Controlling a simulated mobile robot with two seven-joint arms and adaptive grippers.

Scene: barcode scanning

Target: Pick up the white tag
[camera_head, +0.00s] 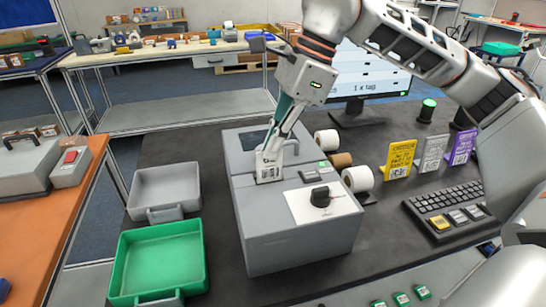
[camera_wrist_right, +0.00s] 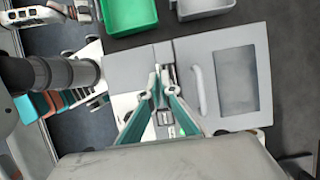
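The white tag (camera_head: 268,165), with dark print, stands upright at the top of the grey box machine (camera_head: 290,225) on the dark table. My right gripper (camera_head: 276,148) comes down from above, with its fingertips right at the tag's upper part. In the right wrist view, the teal-padded fingers (camera_wrist_right: 164,90) point down at the slot of the machine and run close together at their tips. The tag cannot be made out clearly between them, and I cannot tell whether they grip it. My left gripper is not in view.
A grey tray (camera_head: 135,189) and a green tray (camera_head: 118,268) lie left of the machine. Paper rolls (camera_head: 357,179), a yellow sign (camera_head: 399,159), a keyboard (camera_head: 447,208) and a monitor (camera_head: 372,77) stand to the right and behind. Dark tabletop is free between the keyboard and machine.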

